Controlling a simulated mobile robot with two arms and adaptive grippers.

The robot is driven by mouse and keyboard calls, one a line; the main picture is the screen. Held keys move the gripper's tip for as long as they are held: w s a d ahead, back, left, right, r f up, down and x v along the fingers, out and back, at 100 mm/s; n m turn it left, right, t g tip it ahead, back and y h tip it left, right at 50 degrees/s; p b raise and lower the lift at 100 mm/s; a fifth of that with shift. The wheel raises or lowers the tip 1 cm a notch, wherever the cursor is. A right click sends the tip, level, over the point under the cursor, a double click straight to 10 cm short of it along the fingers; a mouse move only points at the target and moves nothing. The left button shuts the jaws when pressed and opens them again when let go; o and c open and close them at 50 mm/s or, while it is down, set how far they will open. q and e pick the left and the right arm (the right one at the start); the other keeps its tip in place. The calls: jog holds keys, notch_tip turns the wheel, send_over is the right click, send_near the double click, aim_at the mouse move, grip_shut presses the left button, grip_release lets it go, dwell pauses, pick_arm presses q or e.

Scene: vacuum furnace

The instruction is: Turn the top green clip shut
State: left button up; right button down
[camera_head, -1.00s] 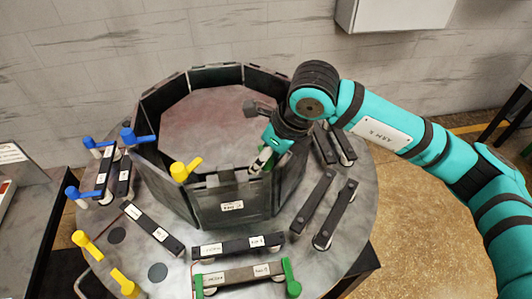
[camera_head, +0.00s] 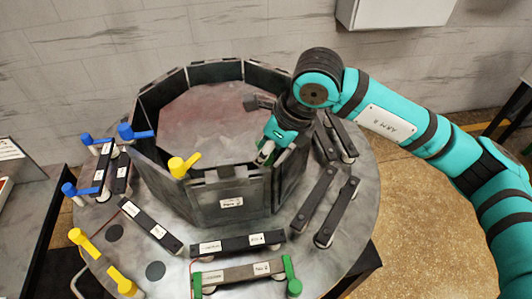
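My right gripper (camera_head: 266,155) hangs over the front right rim of the dark, many-sided furnace wall (camera_head: 231,201), beside the labelled front panel. Its fingers are small and partly hidden, so I cannot tell whether they are open or hold anything. No green clip shows clearly on the top rim; the gripper may cover one there. Two green clips sit lower, at the ends of the front bar on the round plate: one at the right (camera_head: 291,279) and one at the left (camera_head: 197,284). My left gripper is not in view.
A yellow clip (camera_head: 184,166) stands on the wall's front left rim. Blue clips (camera_head: 135,132) and yellow clips (camera_head: 122,281) line the left of the round plate. Dark bars (camera_head: 314,201) lie around the wall. The wall encloses an open floor (camera_head: 205,125).

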jog(key=n+g+b, duration=0.1)
jog(key=n+b, duration=0.1)
jog(key=b, duration=0.1)
jog(key=n+b, duration=0.2)
jog(key=n, duration=0.1)
jog(key=shift+f+g+y+b, duration=0.15)
jog(key=shift+g+y+b, duration=0.25)
jog(key=n+g+b, duration=0.1)
jog(key=n+b, duration=0.1)
jog(key=n, duration=0.1)
jog(key=shift+n, duration=0.4)
jog(key=n+g, duration=0.1)
jog(key=n+b, duration=0.1)
jog(key=n, duration=0.1)
jog(key=shift+r+n+g+h, duration=0.2)
jog(key=shift+n+g+h, duration=0.1)
jog(key=shift+g+h, duration=0.1)
jog(key=n+g+h, duration=0.1)
jog(key=n, duration=0.3)
jog(key=shift+b, duration=0.35)
jog(key=shift+n, duration=0.3)
jog(key=c, duration=1)
grip_release()
jog(key=shift+o, duration=0.2)
jog(key=shift+r, duration=0.1)
